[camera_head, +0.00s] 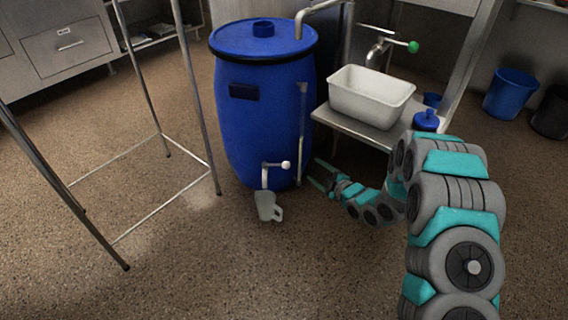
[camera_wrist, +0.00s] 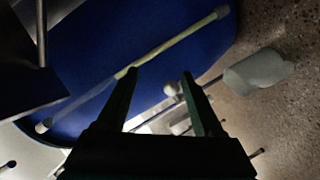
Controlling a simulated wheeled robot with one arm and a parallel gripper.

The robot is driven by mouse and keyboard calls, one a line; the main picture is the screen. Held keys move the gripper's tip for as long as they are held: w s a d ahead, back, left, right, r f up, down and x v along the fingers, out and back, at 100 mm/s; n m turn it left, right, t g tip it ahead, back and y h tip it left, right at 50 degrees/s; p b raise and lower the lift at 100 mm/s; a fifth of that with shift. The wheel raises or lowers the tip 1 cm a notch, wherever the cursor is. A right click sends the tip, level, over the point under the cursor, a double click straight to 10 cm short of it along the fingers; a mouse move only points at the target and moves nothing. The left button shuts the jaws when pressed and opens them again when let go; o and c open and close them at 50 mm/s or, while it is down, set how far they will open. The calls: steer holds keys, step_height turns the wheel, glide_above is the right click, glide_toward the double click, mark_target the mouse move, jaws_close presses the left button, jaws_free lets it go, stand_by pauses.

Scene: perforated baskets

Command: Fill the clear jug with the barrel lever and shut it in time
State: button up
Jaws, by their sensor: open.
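The blue barrel (camera_head: 262,115) stands on the floor, with a tap low on its front. Its lever (camera_head: 275,165) ends in a pale round knob (camera_head: 286,165), pointing right. The pale, see-through jug (camera_head: 266,204) is below the spout, handle to the right; I cannot make out liquid in it or flow. My gripper (camera_head: 316,172) is open, low and right of the lever, apart from it in the head view. In the wrist view the fingers (camera_wrist: 160,73) are spread, a pale knob (camera_wrist: 171,88) shows between them, and the jug (camera_wrist: 258,72) lies to the right.
A sight tube (camera_head: 302,130) runs up the barrel's right side. A white basin (camera_head: 370,97) sits on a low metal table to the right, under a green-knobbed tap (camera_head: 413,47). A metal frame stands left. The floor in front is clear.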

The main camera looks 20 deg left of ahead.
mark_target(286, 164)
steer(key=s+a+y, duration=0.1)
steer(key=s+a+n+y, duration=0.1)
steer(key=a, duration=0.1)
steer(key=s+a+f+y, duration=0.1)
steer(key=a, duration=0.1)
steer(key=shift+b+x, duration=0.35)
steer(key=shift+x, duration=3.45)
steer(key=shift+s, duration=0.1)
jaws_close()
steer(key=shift+f, duration=0.1)
